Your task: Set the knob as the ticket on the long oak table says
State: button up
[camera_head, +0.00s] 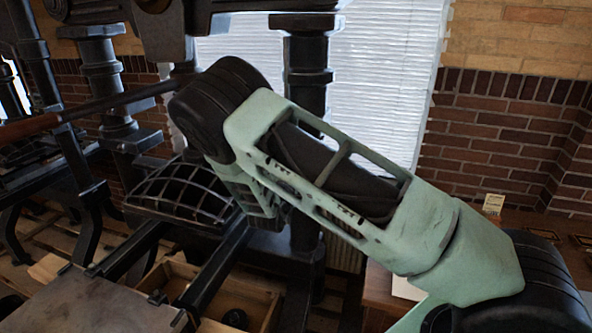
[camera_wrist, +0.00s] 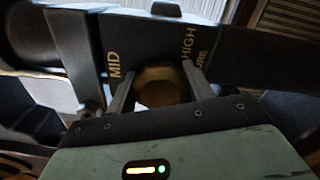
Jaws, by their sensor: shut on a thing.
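In the wrist view, a brass-coloured faceted knob (camera_wrist: 162,84) sits on a dark plate. The plate carries gold lettering: "MID" left of the knob, "HIGH" right of it, and a partly covered word ending in "URE". My gripper (camera_wrist: 160,92) has a finger on each side of the knob and is shut on it. I cannot tell which word the knob's mark points to. In the head view my arm hides the gripper and the knob. A small pale card (camera_head: 492,204) stands upright on a wooden surface at the right; its writing is too small to read.
Black iron hand presses (camera_head: 305,160) fill the left and middle. A wooden box (camera_head: 262,296) sits low under the rails. A flat grey metal plate (camera_head: 95,302) is at the lower left. A brick wall (camera_head: 510,120) and window blinds are behind.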

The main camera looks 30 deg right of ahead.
jog(key=shift+n, duration=0.9)
jog(key=o, duration=1)
jog(key=shift+c, duration=0.2)
jog(key=shift+a, duration=0.1)
jog(key=b+v, duration=0.6)
jog(key=v, duration=1.1)
jog(key=shift+s, duration=0.2)
jog(key=shift+a+f, duration=0.1)
